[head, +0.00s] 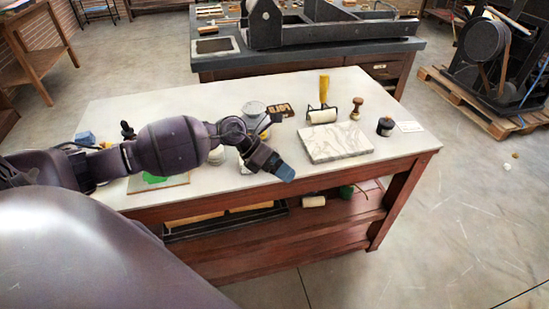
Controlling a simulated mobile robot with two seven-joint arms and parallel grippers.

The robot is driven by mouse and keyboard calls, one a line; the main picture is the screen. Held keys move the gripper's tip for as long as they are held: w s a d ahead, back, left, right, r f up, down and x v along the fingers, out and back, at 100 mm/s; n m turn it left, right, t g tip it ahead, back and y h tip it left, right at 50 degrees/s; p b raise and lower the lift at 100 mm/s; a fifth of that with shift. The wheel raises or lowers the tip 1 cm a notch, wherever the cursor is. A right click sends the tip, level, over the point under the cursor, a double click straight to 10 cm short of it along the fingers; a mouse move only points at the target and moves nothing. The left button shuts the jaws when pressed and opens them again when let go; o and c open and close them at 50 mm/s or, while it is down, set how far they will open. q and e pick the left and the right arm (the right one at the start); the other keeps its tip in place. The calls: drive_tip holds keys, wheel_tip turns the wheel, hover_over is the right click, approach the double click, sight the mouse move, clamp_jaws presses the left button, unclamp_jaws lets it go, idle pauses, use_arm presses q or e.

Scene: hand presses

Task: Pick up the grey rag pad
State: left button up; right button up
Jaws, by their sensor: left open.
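I cannot make out a grey rag pad for certain; my left arm hides part of the table top. My left gripper (284,172) hangs over the front edge of the pale-topped table (222,83), left of the marbled slab. Its jaws are open, with nothing visible between them. My right gripper is not in view.
A marbled slab (336,143), a yellow-handled roller (323,109), a wooden stamp (357,107), a dark jar (385,126) and a grey tin (253,108) stand on the table. A green-marked board (173,182) lies under my arm. A black press (325,25) stands behind.

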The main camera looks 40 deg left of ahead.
use_arm(q)
drive_tip(key=w+a+r+m+y, duration=0.35)
drive_tip(key=a+y, duration=0.25)
drive_tip(key=a, duration=0.4)
drive_tip(key=shift+n+g, duration=0.3)
drive_tip(key=shift+n, duration=0.05)
drive_tip(key=x, duration=0.4)
drive_tip(key=shift+w+a+f+b, duration=0.2)
drive_tip(key=shift+w+f+b, duration=0.15)
drive_tip(key=shift+w, duration=0.15)
drive_tip(key=f, duration=0.1)
drive_tip(key=w+d+f, duration=0.2)
drive_tip(key=shift+f, duration=0.25)
drive_tip(key=shift+w+d+f+b, duration=0.15)
drive_tip(key=shift+f+b, duration=0.15)
drive_tip(key=shift+f, duration=0.2)
drive_tip(key=c, duration=1)
